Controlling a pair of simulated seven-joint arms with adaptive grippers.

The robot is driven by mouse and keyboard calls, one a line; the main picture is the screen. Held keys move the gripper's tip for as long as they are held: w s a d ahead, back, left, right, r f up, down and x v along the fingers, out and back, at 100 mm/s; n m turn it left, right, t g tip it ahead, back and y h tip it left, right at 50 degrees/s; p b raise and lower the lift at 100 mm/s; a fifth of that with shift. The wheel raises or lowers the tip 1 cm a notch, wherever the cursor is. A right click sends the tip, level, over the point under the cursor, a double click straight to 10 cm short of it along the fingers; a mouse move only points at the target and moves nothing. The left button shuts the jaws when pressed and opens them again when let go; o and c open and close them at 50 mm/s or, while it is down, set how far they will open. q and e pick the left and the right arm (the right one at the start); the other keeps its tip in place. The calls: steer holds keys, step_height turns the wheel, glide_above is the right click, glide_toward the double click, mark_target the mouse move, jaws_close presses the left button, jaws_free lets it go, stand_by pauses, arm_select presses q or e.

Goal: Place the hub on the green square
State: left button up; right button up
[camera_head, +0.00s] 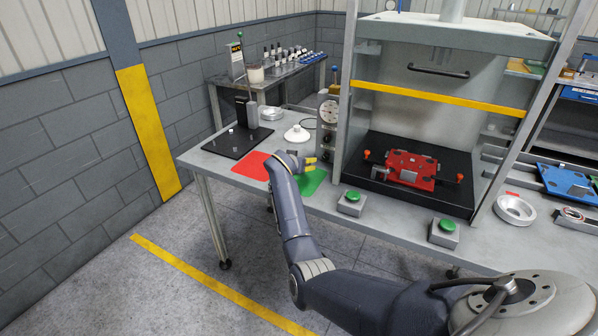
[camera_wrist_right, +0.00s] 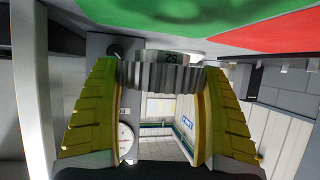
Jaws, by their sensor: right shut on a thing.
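My right gripper (camera_head: 310,162) is over the green square (camera_head: 313,182) near the table's front edge. In the right wrist view its yellow fingers (camera_wrist_right: 158,78) are shut on a grey toothed round part, which I take to be the hub (camera_wrist_right: 155,76). The hub is hard to make out in the head view. The green square also shows in the right wrist view (camera_wrist_right: 150,12), close to the hub; I cannot tell whether they touch. My arm partly covers the square in the head view. My left gripper is not in view.
A red square (camera_head: 251,166) lies left of the green one. Behind are a white domed part (camera_head: 297,134), silver rings (camera_head: 271,113) and a dial gauge stand (camera_head: 328,112). To the right are a press frame with a red fixture (camera_head: 410,170) and green buttons (camera_head: 352,197).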

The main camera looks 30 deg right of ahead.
mark_target(299, 178)
steer(key=shift+f, duration=2)
steer(key=shift+f, duration=0.1)
steer(key=o, duration=1.5)
steer(key=shift+f, duration=0.15)
